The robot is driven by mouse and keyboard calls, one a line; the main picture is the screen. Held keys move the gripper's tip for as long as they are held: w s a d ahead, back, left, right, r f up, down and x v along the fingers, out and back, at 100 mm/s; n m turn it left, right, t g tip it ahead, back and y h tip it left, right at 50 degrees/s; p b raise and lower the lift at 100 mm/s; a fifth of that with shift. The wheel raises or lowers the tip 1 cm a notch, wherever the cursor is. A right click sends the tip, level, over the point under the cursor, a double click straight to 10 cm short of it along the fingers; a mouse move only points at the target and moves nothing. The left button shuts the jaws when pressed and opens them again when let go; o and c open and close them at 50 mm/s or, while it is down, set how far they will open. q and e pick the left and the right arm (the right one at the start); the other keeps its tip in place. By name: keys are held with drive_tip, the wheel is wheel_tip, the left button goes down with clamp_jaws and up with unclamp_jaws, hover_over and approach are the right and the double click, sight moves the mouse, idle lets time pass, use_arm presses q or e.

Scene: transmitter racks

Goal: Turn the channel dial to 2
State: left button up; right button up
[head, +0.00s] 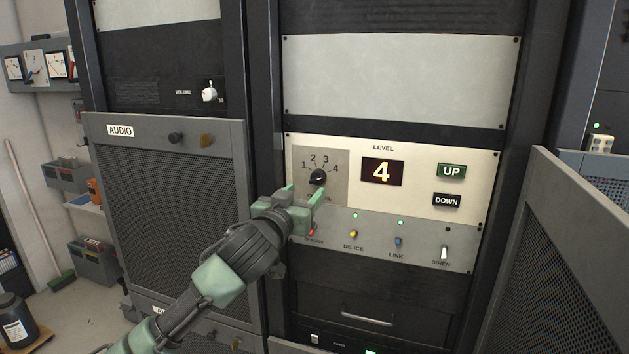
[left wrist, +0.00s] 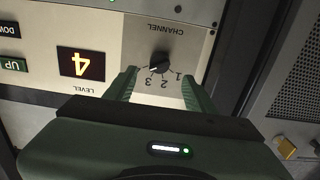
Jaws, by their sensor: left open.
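The channel dial (head: 317,177) is a round black knob on a grey plate, with the numerals 1 to 4 around its top. Its white mark appears to point toward 4. The dial also shows upside down in the left wrist view (left wrist: 159,62), between the fingertips in the picture. My left gripper (head: 304,192) is open and empty, just below and left of the dial in the head view, with its green fingers aimed at the panel. The fingers do not appear to touch the knob. The gripper partly covers the lettering under the dial. My right gripper is out of view.
Right of the dial are a lit level display (head: 382,172) reading 4, a green UP button (head: 451,171) and a black DOWN button (head: 446,200). A row of toggle switches lies below, close under the gripper. An open mesh door (head: 545,260) stands at the right.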

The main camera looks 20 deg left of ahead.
sight(315, 181)
use_arm(q)
drive_tip(key=w+p, duration=0.3)
drive_tip(key=w, duration=0.4)
drive_tip(key=shift+w+d, duration=0.15)
drive_tip(key=shift+w, duration=0.2)
clamp_jaws()
